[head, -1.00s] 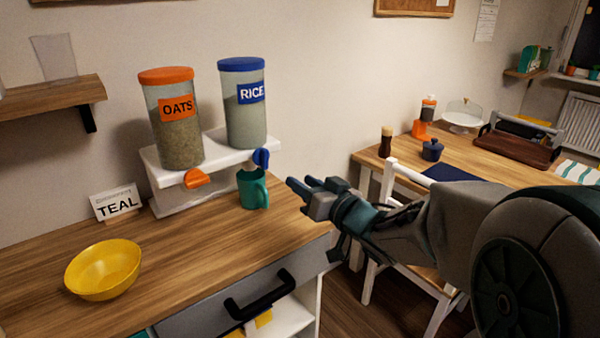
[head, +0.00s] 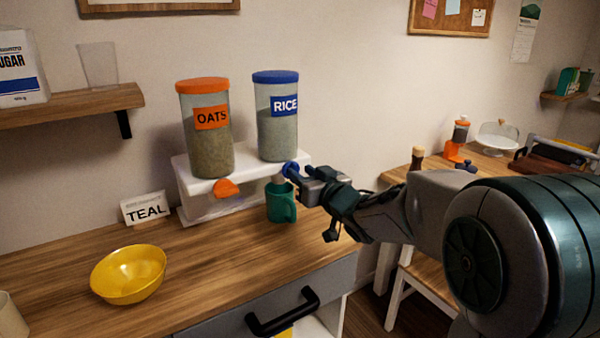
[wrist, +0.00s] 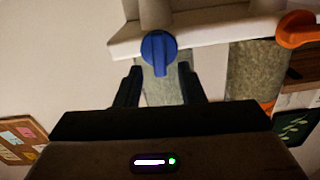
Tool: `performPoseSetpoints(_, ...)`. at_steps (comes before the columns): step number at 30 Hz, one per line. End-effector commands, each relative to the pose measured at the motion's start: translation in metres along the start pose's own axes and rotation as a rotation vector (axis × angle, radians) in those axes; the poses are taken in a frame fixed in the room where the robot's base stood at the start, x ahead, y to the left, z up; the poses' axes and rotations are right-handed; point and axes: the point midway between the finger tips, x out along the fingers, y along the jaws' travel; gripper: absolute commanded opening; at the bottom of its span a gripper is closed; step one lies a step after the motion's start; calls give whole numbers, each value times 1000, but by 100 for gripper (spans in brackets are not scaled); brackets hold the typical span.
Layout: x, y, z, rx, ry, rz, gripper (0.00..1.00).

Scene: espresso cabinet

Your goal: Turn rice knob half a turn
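The blue rice knob (head: 290,169) sits on the front of the white dispenser stand (head: 190,204), below the rice canister (head: 278,130) with its blue lid. In the wrist view the knob (wrist: 159,48) is round with a raised grip running up and down the picture. My gripper (wrist: 160,70) is open, with one fingertip on each side of the knob's near end; gaps show on both sides. In the head view my gripper (head: 296,176) reaches the knob from the right and partly hides it. A teal mug (head: 281,205) stands below the rice outlet.
The oats canister (head: 208,145) and its orange knob (head: 226,188) are left of the rice. A drawer handle (head: 283,313) juts out in front.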

Motion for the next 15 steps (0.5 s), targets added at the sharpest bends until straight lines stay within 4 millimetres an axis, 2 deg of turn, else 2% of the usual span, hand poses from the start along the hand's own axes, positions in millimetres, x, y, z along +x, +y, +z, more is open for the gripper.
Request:
performPoseSetpoints(5,13,0,0,1,-1,0,35)
performPoseSetpoints(14,15,0,0,0,0,0,35)
performPoseSetpoints(15,15,0,0,0,0,0,27)
